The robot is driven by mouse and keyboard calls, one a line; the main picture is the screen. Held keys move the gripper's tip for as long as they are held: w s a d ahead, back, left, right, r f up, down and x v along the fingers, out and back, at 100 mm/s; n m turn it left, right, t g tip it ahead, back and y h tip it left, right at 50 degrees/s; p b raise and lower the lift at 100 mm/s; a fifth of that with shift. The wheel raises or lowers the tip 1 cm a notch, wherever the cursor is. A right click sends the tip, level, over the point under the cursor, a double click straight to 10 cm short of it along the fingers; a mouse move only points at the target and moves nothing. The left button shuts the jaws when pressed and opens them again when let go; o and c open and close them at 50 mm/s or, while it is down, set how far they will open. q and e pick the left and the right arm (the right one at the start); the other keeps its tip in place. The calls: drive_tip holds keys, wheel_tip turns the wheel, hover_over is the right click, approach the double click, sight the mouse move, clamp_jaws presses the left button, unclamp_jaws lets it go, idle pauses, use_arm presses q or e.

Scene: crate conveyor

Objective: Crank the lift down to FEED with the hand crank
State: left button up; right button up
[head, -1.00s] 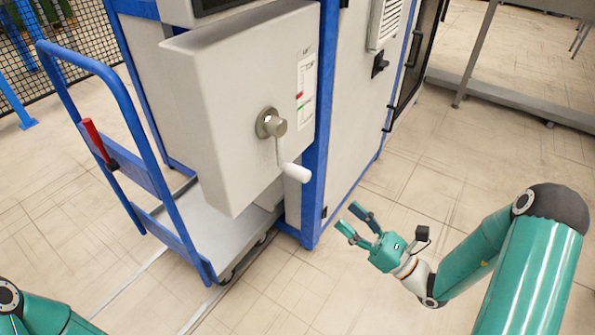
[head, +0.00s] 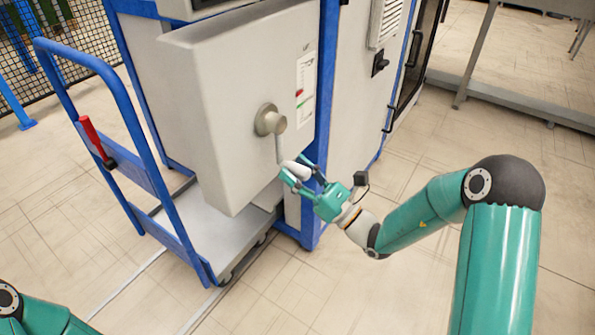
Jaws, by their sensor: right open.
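The hand crank (head: 279,148) sticks out of the front of a light grey box (head: 220,110). Its round hub (head: 268,121) is at the top and its arm hangs down to a white handle (head: 294,169). My right gripper (head: 302,172) is at the handle with its fingers open, one on either side of it; whether they touch it I cannot tell. A label strip (head: 305,85) with a red mark and a green mark is on the box; its text is too small to read. Of my left arm only a link shows at the lower left; its gripper is out of view.
A blue-framed cart (head: 150,185) with a red lever (head: 93,138) stands left of the box, its grey deck under it. A blue post (head: 325,100) stands close behind my right gripper. The tiled floor in front is clear.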

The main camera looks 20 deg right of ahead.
clamp_jaws()
idle(0.3)
idle(0.3)
